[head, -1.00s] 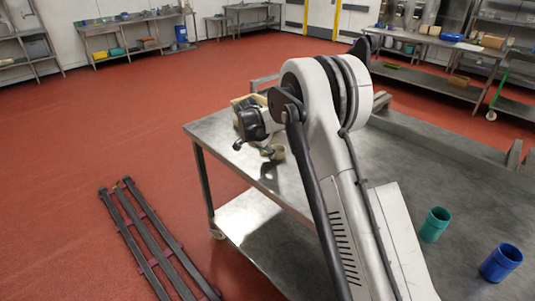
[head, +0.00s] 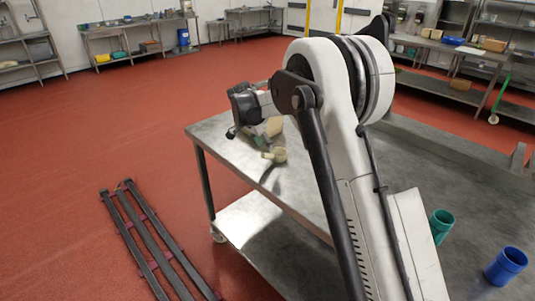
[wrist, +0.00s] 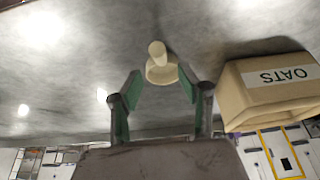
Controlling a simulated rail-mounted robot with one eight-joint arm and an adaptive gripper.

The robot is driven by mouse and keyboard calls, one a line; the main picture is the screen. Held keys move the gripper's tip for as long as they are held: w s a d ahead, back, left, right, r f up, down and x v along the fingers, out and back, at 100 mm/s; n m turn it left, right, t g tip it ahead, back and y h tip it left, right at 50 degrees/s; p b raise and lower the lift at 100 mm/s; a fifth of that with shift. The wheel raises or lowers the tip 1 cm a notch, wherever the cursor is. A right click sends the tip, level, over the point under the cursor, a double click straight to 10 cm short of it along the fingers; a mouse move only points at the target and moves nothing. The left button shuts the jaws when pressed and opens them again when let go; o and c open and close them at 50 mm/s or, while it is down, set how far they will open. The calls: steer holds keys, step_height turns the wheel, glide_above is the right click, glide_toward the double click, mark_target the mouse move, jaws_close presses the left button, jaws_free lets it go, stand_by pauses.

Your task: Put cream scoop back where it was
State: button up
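The cream scoop (head: 278,154) sits on the steel table near its left end, just beyond my gripper's fingertips. In the wrist view the scoop (wrist: 160,70) shows in front of the gap between the fingers, its narrow part away from my gripper. My gripper (head: 266,140) points down towards the table; its green-padded fingers (wrist: 160,84) are spread, with a visible gap between each pad and the scoop. A tan box labelled OATS (wrist: 278,95) stands beside the scoop, at right in the wrist view; it is mostly hidden behind my gripper in the head view.
The steel table (head: 222,133) has bare surface around the scoop. A green cup (head: 440,224) and a blue cup (head: 506,264) stand on the table's right part. A dark rail frame (head: 150,240) lies on the red floor at left. Shelves and benches line the walls.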

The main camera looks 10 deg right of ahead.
steer(key=s+d+r+n+t+y, duration=0.1)
steer(key=s+d+r+n, duration=0.15)
steer(key=s+r, duration=0.75)
steer(key=s+d+r+n+t+y, duration=0.1)
steer(key=s+d+r+n, duration=0.15)
steer(key=s+r, duration=0.8)
steer(key=s+d+f+n+t+y, duration=0.1)
steer(key=s+f+n, duration=0.2)
steer(key=s, duration=1.1)
steer(key=s+f+n+t, duration=0.1)
steer(key=s+f+n, duration=0.2)
steer(key=s, duration=1.1)
steer(key=shift+d+f+t+y, duration=0.3)
steer(key=shift+d+f+y, duration=0.1)
steer(key=shift+f, duration=0.55)
steer(key=shift+f, duration=0.1)
step_height(320, 180, down, 2)
steer(key=b, duration=0.3)
steer(key=shift+f, duration=0.25)
steer(key=shift+f, duration=0.1)
